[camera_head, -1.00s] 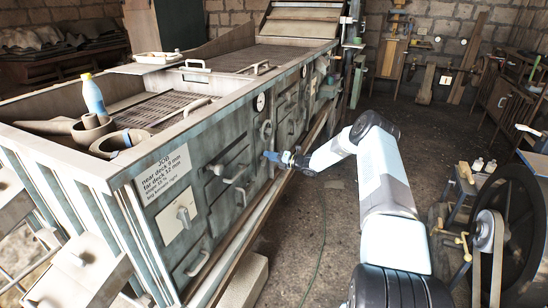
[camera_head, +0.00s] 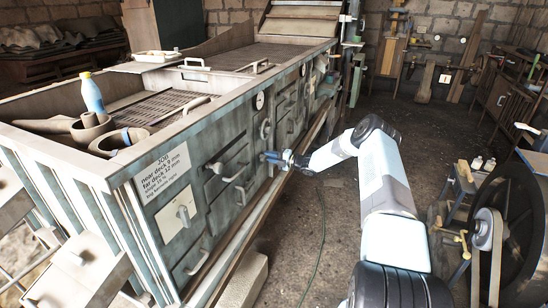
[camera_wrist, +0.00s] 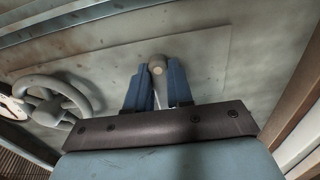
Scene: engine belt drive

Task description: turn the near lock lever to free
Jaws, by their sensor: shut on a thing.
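In the wrist view the near lock lever (camera_wrist: 157,68) is a pale lever with a rounded end, against a scuffed, pale metal panel. The blue fingers of my gripper (camera_wrist: 158,84) are on either side of it, shut on it. In the head view my gripper (camera_head: 268,156) is at the side of the long metal machine, just below a small handwheel (camera_head: 265,130). The lever is hidden there by the fingers. The handwheel also shows at the left in the wrist view (camera_wrist: 55,102).
The machine's side carries a door handle (camera_head: 232,175), a white plate with a knob (camera_head: 180,215) and a lettered sign (camera_head: 160,178). Open floor (camera_head: 300,230) lies right of the machine. A large dark wheel (camera_head: 510,235) stands at the right.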

